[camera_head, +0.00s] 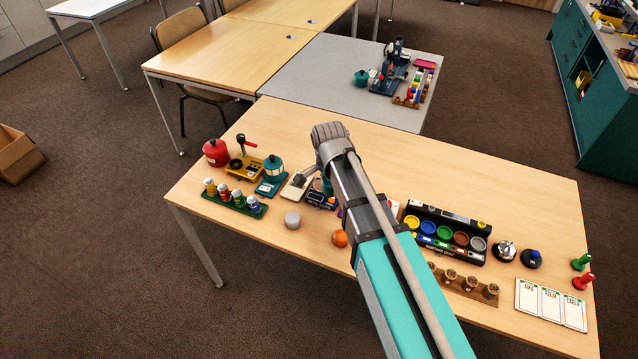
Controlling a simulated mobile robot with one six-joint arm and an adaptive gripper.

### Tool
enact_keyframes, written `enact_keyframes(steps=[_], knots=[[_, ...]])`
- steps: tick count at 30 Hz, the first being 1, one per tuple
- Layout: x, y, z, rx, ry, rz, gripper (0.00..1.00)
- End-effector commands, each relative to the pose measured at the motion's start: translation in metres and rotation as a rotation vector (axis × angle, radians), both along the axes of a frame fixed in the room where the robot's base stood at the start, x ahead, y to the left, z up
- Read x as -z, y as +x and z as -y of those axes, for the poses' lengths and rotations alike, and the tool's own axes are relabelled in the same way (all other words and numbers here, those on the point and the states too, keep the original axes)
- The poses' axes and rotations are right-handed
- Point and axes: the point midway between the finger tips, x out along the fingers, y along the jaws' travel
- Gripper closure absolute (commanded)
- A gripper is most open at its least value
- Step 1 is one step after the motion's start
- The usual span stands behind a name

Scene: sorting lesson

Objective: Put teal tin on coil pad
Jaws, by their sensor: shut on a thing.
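My gripper (312,178) is low over the near table, beside a cream pad (292,190). It is shut on a small teal thing, which I take for the teal tin (326,186); my arm hides most of it. I cannot tell whether it touches anything below. A yellow base (240,174) with a dark round plate and a red-topped lever stands to the left; it may be the coil pad, but its markings are too small to be sure. A teal lidded pot (275,168) stands upright on a teal base between the yellow base and my gripper.
A red pot (215,152), a green rack (235,203) of small bottles, a grey cylinder (292,220) and an orange ball (340,238) are nearby. A dark tray (450,220) of colored cups lies to the right. The table's back strip is clear.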

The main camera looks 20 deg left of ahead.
Motion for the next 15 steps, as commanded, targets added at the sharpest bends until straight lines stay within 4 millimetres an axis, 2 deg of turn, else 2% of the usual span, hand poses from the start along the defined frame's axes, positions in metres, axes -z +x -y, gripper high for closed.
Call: enact_keyframes(steps=[6, 15], knots=[[-0.0019, -0.0001, -0.0003, -0.066, -0.006, 0.001, 0.94], [-0.0016, 0.0001, -0.0002, -0.067, -0.006, 0.001, 0.94]])
